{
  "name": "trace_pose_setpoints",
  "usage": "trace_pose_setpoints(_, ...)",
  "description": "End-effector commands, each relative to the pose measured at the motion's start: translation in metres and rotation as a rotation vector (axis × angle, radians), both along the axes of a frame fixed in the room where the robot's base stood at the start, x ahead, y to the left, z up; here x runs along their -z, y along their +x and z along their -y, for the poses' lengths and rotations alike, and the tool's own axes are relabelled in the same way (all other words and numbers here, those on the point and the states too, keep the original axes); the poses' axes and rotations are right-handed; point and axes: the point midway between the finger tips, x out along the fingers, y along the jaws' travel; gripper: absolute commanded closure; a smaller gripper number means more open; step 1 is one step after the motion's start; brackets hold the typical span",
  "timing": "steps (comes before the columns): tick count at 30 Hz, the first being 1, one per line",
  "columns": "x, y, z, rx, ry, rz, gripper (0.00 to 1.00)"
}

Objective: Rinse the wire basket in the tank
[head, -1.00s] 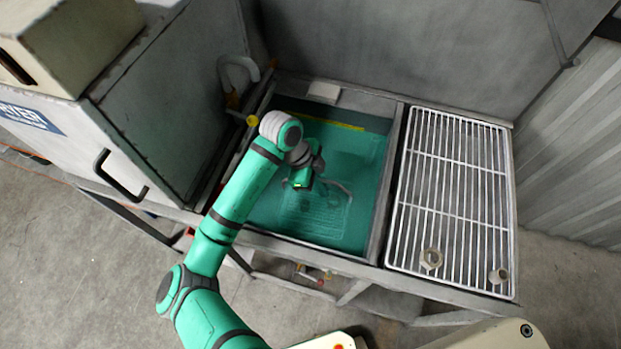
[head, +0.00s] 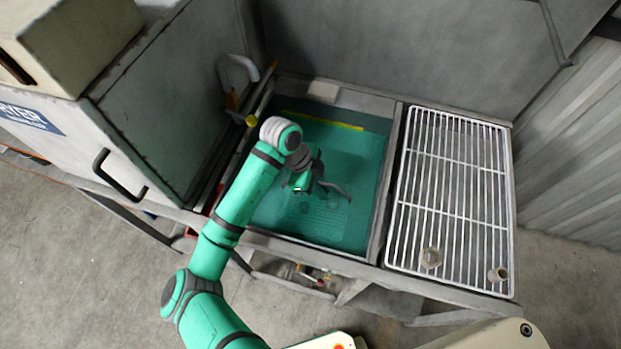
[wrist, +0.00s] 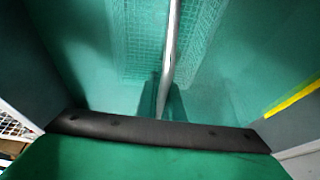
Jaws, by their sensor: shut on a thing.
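The tank (head: 377,205) is an open metal basin filled with green liquid, with a yellow strip near its far wall. The wire basket (head: 308,210) shows faintly under the liquid below my gripper. Its mesh (wrist: 140,40) also shows in the wrist view on both sides of a pale handle bar (wrist: 170,45). My gripper (head: 312,186) points down into the tank. In the wrist view its fingers (wrist: 163,105) are shut on the handle bar. The basket's lower parts are blurred by the liquid.
A white wire drain rack (head: 455,185) lies right of the tank, with two small ring-like parts (head: 431,258) (head: 498,274) on it. A grey cabinet (head: 160,110) with a black handle stands to the left. A curved spout (head: 238,68) rises at the tank's back left corner.

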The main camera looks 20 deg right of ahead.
Motion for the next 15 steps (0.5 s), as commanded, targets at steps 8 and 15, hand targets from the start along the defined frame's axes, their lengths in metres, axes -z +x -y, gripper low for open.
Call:
trace_pose_setpoints(8,-0.0016,0.0003,0.0002,0.0,-0.001,0.002,1.0)
trace_pose_setpoints(15,-0.0072,0.0005,0.0002,0.0,-0.002,0.002,1.0)
